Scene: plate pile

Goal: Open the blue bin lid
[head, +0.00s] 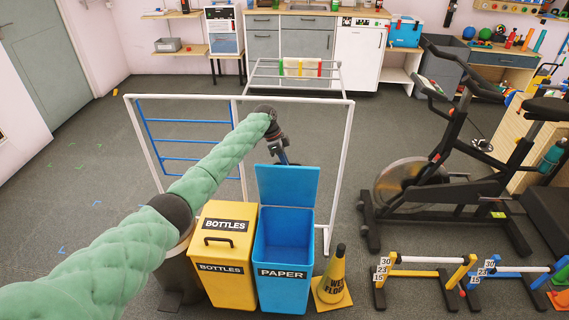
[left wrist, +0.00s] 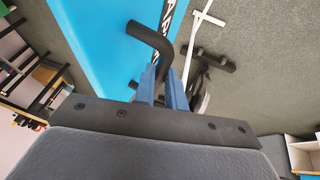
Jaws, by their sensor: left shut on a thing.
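The blue bin (head: 284,285), labelled PAPER, stands on the floor beside the yellow bin. Its blue lid (head: 288,188) is raised and stands roughly upright at the back edge, and the bin's inside shows. My left gripper (head: 283,158) is at the top of the lid, on its far side, with its tips partly hidden. In the left wrist view, the gripper's blue fingers (left wrist: 163,88) are shut on the black lid handle (left wrist: 152,42), which stands out from the blue lid (left wrist: 100,40). My right gripper is not in view.
The yellow BOTTLES bin (head: 222,275), lid down, stands left of the blue bin. A yellow wet-floor cone (head: 334,275) stands close on the right. A white frame (head: 346,150) rises behind the bins. An exercise bike (head: 430,185) and low hurdles (head: 425,272) stand further right.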

